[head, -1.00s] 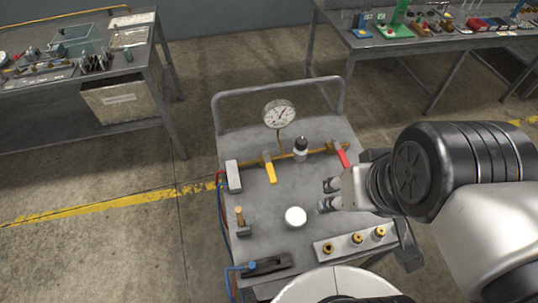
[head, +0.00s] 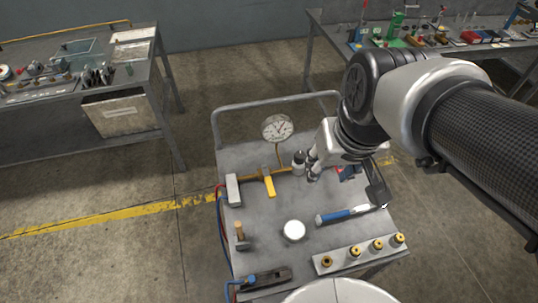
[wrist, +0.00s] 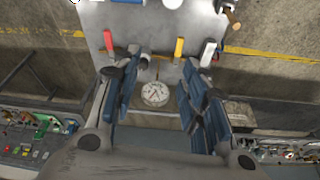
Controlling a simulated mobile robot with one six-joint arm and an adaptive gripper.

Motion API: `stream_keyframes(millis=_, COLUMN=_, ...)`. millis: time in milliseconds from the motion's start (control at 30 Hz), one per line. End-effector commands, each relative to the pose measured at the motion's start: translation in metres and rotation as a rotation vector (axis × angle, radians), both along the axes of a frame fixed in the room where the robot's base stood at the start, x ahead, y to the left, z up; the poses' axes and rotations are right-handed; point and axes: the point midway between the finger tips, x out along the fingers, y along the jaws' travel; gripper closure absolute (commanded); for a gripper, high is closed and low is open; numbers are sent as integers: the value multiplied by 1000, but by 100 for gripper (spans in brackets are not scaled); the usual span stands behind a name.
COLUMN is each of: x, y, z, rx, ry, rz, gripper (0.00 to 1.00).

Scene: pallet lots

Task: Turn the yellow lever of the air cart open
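The air cart (head: 270,225) is a grey table with a rail at the back. Its yellow lever (head: 268,186) sits on the brass pipe, left of centre, and points toward the cart's front, roughly crosswise to the pipe. It also shows in the wrist view (wrist: 179,47). My gripper (head: 313,167) is right of the yellow lever, beside a white-and-black fitting (head: 298,162), apart from the lever. In the wrist view my gripper (wrist: 160,78) is open, with nothing between its fingers. The red lever (wrist: 108,41) shows there at left; my gripper mostly hides it in the head view.
A round gauge (head: 277,128) stands up behind the pipe. A grey block (head: 233,189) is left of the yellow lever. Benches stand behind, left and right.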

Motion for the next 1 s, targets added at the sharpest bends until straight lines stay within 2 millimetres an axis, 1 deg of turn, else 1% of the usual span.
stream_keyframes(millis=33, x=19, y=6, z=0, rx=-2, ry=31, rz=14, gripper=60)
stream_keyframes(millis=100, x=42, y=14, z=-6, rx=-3, ry=61, rz=28, gripper=60)
stream_keyframes(millis=167, x=61, y=21, z=-13, rx=-4, ry=86, rz=41, gripper=60)
stream_keyframes(millis=200, x=74, y=26, z=-19, rx=-7, ry=104, rz=49, gripper=60)
stream_keyframes(millis=267, x=93, y=34, z=-30, rx=-9, ry=128, rz=61, gripper=60)
stream_keyframes(millis=300, x=105, y=40, z=-39, rx=-11, ry=144, rz=69, gripper=60)
stream_keyframes(millis=367, x=121, y=49, z=-54, rx=-15, ry=170, rz=81, gripper=60)
stream_keyframes(millis=400, x=131, y=55, z=-65, rx=-17, ry=187, rz=89, gripper=60)
stream_keyframes(millis=467, x=145, y=64, z=-84, rx=-21, ry=212, rz=101, gripper=60)
stream_keyframes(millis=500, x=153, y=70, z=-96, rx=-24, ry=228, rz=108, gripper=60)
stream_keyframes(millis=600, x=168, y=83, z=-126, rx=-30, ry=259, rz=124, gripper=60)
stream_keyframes(millis=700, x=176, y=92, z=-150, rx=-35, ry=282, rz=136, gripper=60)
stream_keyframes(millis=800, x=181, y=97, z=-165, rx=-38, ry=294, rz=142, gripper=60)
stream_keyframes(millis=1000, x=181, y=99, z=-182, rx=-40, ry=303, rz=145, gripper=60)
